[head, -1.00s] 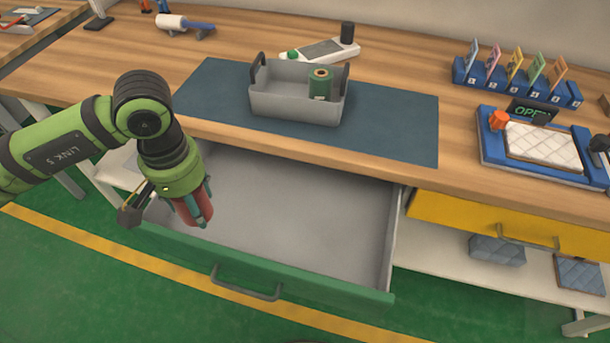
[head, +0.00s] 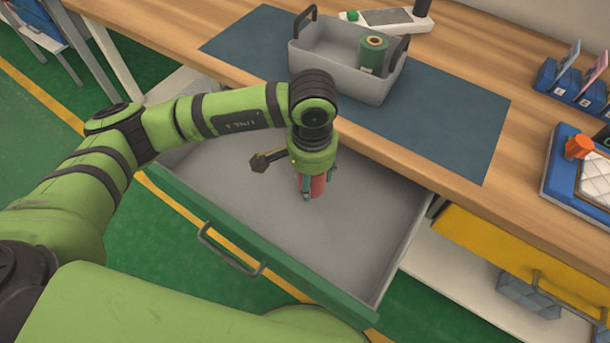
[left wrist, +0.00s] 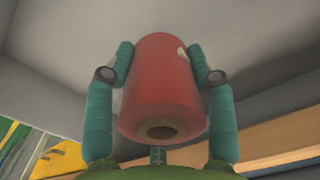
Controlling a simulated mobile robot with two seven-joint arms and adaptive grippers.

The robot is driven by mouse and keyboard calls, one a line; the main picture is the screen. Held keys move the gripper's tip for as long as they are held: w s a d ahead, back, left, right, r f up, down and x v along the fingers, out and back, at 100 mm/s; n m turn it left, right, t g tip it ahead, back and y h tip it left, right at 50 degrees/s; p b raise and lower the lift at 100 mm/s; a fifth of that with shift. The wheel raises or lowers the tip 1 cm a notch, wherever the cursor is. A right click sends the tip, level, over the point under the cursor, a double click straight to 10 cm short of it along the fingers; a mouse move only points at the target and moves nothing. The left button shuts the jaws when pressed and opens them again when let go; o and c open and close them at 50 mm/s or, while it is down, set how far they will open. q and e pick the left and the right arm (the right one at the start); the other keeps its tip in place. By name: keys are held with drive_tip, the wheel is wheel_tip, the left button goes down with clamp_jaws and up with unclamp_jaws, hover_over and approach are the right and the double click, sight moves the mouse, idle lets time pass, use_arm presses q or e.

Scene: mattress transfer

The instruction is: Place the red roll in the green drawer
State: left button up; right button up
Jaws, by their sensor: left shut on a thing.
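The red roll (head: 318,185) is in my left gripper (head: 308,192), which points down over the middle of the open green drawer (head: 235,247). In the left wrist view the red roll (left wrist: 163,85) sits between the two teal fingers, one on each side, with its hollow end toward the camera. The drawer's grey floor lies beyond it. I cannot tell whether the roll touches the floor. The drawer is pulled well out and its visible floor is bare. My right gripper is in neither view.
A grey bin (head: 340,75) holding a green roll (head: 373,54) stands on a dark mat (head: 450,120) on the wooden bench above. A yellow drawer (head: 510,256) is at the right. The bench edge overhangs the back of the green drawer.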

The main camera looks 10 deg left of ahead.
use_arm(q)
drive_tip(key=shift+w+a+f, duration=0.85)
drive_tip(key=shift+w+f, duration=0.05)
drive_tip(key=shift+w, duration=0.25)
wheel_tip(320, 180, down, 4)
drive_tip(key=shift+r+p, duration=0.1)
drive_tip(key=shift+p, duration=0.5)
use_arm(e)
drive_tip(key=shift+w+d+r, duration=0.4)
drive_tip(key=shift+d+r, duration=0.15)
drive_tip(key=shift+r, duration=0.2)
use_arm(q)
drive_tip(key=shift+f+b, duration=0.3)
drive_tip(key=shift+b, duration=0.05)
drive_tip(key=o, duration=1.4)
drive_tip(key=shift+r, duration=0.1)
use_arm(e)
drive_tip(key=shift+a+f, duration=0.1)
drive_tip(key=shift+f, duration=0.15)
